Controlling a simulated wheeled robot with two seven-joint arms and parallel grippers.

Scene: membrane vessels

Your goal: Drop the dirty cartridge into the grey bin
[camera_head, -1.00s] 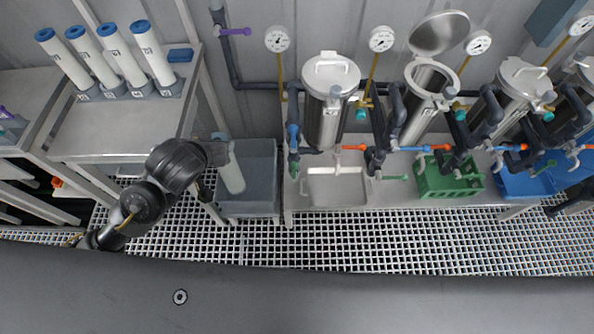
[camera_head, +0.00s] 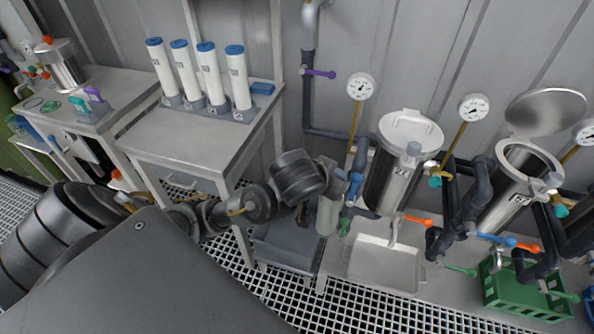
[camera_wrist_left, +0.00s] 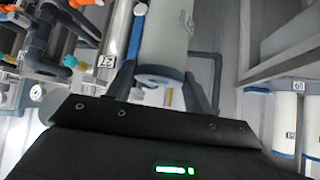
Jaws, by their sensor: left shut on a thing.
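My left gripper (camera_head: 333,182) is shut on the dirty cartridge (camera_head: 327,214), a dull greenish-grey cylinder that hangs nearly upright. In the left wrist view the cartridge (camera_wrist_left: 165,32) sits between the two fingers of my gripper (camera_wrist_left: 160,80), its blue-ringed end towards the camera. The grey bin (camera_head: 285,249) stands on the grating floor, left of the sink bench. In the head view the cartridge overlaps the right side of the bin; its height above the bin is hard to tell. My arm hides part of the bin. My right gripper is not in view.
A table (camera_head: 190,138) with several clean white blue-capped cartridges in a rack stands left of the bin. To the right are a sink (camera_head: 385,262), an upright steel vessel (camera_head: 392,180), pipes with valves, and a green crate (camera_head: 520,290).

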